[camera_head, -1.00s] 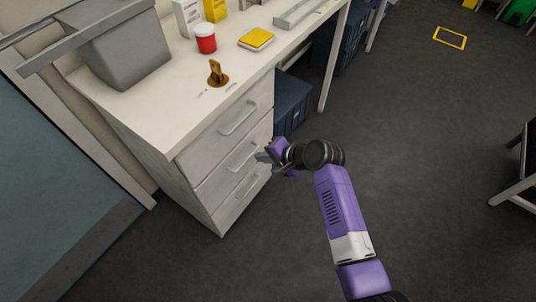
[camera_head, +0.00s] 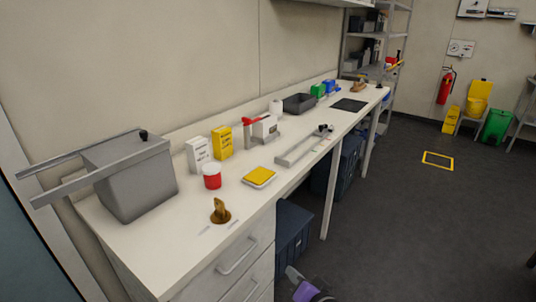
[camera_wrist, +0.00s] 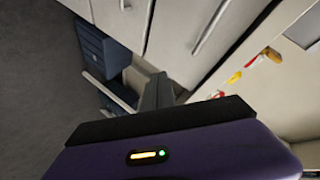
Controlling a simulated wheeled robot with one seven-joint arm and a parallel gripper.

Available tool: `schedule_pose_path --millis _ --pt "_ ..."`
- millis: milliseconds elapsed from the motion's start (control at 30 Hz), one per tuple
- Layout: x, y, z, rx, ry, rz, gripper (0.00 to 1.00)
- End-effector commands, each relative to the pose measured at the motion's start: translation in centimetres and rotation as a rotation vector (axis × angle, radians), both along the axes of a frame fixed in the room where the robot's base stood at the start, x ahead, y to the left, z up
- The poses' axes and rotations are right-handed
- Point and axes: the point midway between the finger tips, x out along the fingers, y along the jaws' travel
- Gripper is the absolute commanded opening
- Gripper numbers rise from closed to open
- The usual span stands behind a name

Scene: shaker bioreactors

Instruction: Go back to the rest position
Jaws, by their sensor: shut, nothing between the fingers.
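My gripper (camera_head: 292,272) shows at the bottom edge of the head view, in front of the white drawer unit (camera_head: 228,283). Only its grey tip and a bit of purple arm are in the picture. In the wrist view my gripper's grey fingers (camera_wrist: 158,92) are together with nothing held, beyond the purple wrist housing. The fingers look close to the drawer fronts, but I cannot tell the exact gap. The rest of my arm is out of the picture.
A long white bench (camera_head: 160,262) carries a grey bin (camera_head: 135,182), a red jar (camera_head: 212,177), boxes and a yellow-topped device (camera_head: 260,177). Drawer handles (camera_head: 238,257) stick out. Blue cabinets (camera_head: 292,237) stand below.

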Motion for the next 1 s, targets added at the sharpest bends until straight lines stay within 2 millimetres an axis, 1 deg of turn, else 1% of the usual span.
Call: schedule_pose_path --millis 33,67,167,200,267,300,367,500,567,600,667,700,767,800,1000 --pt "-1.5 -1.0 -0.2 -0.032 -0.039 -0.019 0.00" --pt "-2.3 -1.6 0.0 -0.054 -0.067 -0.029 0.00" --pt "-5.5 -3.6 0.4 -0.133 -0.157 -0.069 0.00" --pt "-7.0 -4.4 0.6 -0.168 -0.191 -0.084 0.00" --pt "-9.3 -5.5 1.1 -0.217 -0.238 -0.104 0.00" --pt "-10.9 -6.2 1.5 -0.251 -0.266 -0.117 0.00" --pt "-13.3 -7.2 2.1 -0.300 -0.305 -0.133 0.00" --pt "-19.0 -9.1 3.9 -0.409 -0.381 -0.164 0.00" --pt "-21.4 -9.8 4.7 -0.454 -0.405 -0.173 0.00" --pt "-23.0 -10.2 5.4 -0.485 -0.420 -0.178 0.00" --pt "-25.4 -10.8 6.3 -0.526 -0.439 -0.184 0.00" --pt "-26.9 -11.1 7.0 -0.553 -0.449 -0.186 0.00" --pt "-29.1 -11.5 8.0 -0.591 -0.461 -0.188 0.00" --pt "-30.6 -11.7 8.7 -0.615 -0.467 -0.187 0.00" --pt "-37.2 -12.5 11.5 -0.708 -0.451 -0.167 0.00"
